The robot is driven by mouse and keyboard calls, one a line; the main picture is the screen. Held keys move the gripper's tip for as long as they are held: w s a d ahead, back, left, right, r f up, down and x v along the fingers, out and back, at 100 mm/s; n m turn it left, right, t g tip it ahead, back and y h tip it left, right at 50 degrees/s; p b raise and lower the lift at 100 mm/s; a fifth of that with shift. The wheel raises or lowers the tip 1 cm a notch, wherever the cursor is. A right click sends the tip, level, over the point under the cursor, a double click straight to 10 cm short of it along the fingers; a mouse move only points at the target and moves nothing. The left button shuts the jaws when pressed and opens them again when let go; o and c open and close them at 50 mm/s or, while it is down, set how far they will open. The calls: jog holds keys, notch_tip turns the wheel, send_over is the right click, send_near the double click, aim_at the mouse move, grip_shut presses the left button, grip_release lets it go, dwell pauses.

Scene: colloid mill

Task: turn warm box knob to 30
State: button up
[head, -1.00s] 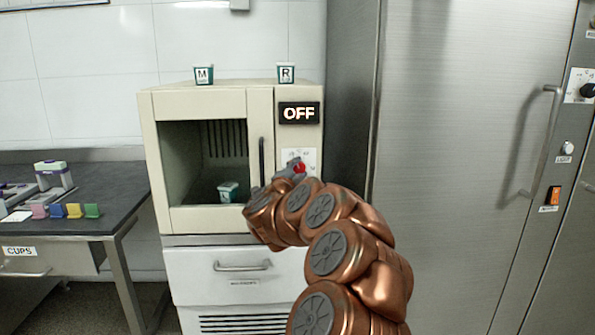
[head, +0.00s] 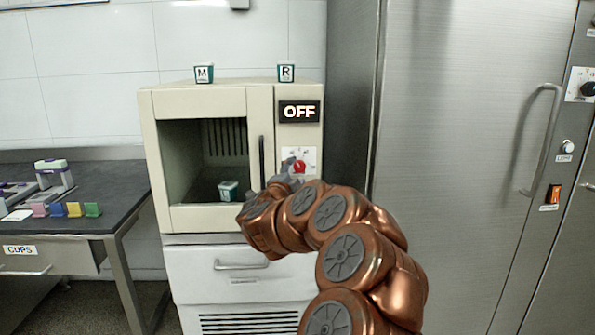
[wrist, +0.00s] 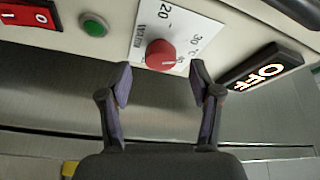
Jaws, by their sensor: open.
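The warm box (head: 190,219) is a cream cabinet with a window, standing in the middle of the head view. Its red knob (head: 299,167) sits on a white dial plate below a lit display (head: 299,112) reading OFF. In the wrist view the red knob (wrist: 160,55) is on the plate (wrist: 178,22) with marks 20 and 30 visible; its white pointer line faces right, near the lower right of the plate. My gripper (wrist: 159,78) is open, its two fingers apart on either side of the knob and short of it, not visibly touching.
A green button (wrist: 94,26) and a red switch (wrist: 30,12) are beside the dial plate. A vertical door handle (head: 262,162) is left of the knob.

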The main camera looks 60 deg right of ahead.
jog(key=v, duration=0.8)
jog(key=shift+a, duration=0.3)
jog(key=shift+s+f, duration=0.1)
